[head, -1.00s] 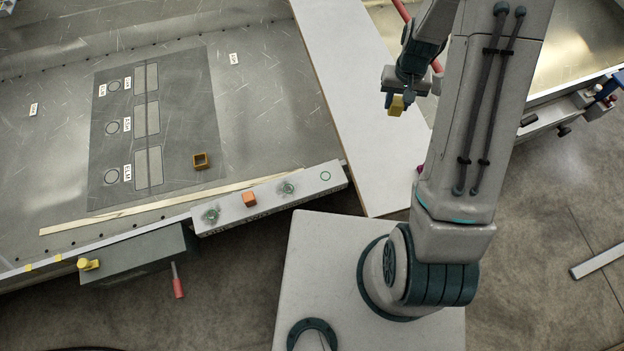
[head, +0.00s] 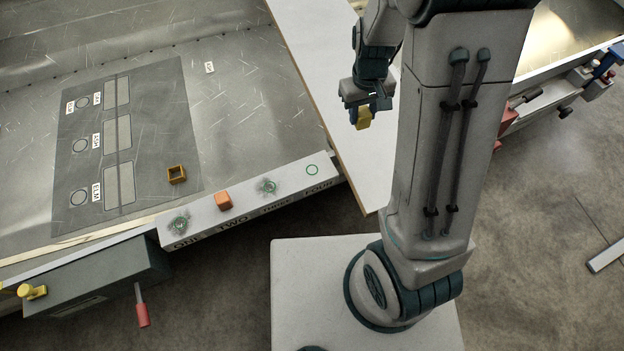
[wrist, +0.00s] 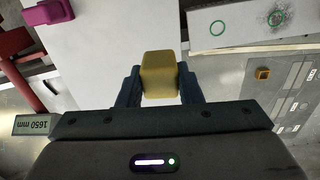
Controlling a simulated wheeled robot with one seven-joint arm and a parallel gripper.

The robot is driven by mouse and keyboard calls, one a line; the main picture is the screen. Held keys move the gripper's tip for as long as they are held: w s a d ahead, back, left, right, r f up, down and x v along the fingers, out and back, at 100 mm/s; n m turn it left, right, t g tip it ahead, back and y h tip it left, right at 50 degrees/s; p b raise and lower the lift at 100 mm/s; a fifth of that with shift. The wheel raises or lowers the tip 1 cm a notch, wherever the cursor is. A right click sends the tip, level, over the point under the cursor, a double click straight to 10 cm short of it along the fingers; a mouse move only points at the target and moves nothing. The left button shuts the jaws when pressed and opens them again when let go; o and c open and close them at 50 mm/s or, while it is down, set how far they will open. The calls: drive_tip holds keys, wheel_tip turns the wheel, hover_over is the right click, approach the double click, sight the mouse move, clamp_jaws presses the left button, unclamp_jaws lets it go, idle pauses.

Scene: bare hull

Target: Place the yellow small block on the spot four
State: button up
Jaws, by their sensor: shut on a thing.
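My gripper (head: 368,108) is shut on the yellow small block (head: 363,119) and holds it in the air above the white board. In the wrist view the block (wrist: 159,74) sits between the two blue fingers. A grey bar (head: 245,209) is lettered ONE, TWO, THREE and FOUR along its front. Spot four is a bare green ring (head: 312,170) at the bar's right end; it also shows in the wrist view (wrist: 217,28). An orange block (head: 223,200) stands at spot two.
A hollow yellow-brown square piece (head: 177,174) lies on the dark panel (head: 140,195) behind the bar. A white board (head: 310,60) slopes past the bar's right end. A magenta block (wrist: 50,12) and a red object (wrist: 15,42) show in the wrist view.

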drive_tip(key=s+f+n+b, duration=0.1)
drive_tip(key=s+f+b, duration=0.3)
drive_tip(key=f+b, duration=0.3)
drive_tip(key=a+f, duration=0.2)
drive_tip(key=a, duration=0.2)
drive_tip(key=w+a+f+b, duration=0.1)
drive_tip(key=a+f, duration=0.1)
drive_tip(key=a, duration=0.2)
drive_tip(key=a+f, duration=0.2)
drive_tip(key=a, duration=0.1)
drive_tip(key=shift+w+a, duration=0.4)
drive_tip(key=shift+f+b, duration=0.65)
drive_tip(key=shift+f, duration=1.4)
drive_tip(key=shift+f, duration=0.25)
drive_tip(key=o, duration=1)
drive_tip(key=shift+r, duration=0.1)
drive_tip(key=shift+c, duration=0.2)
drive_tip(key=shift+r, duration=0.1)
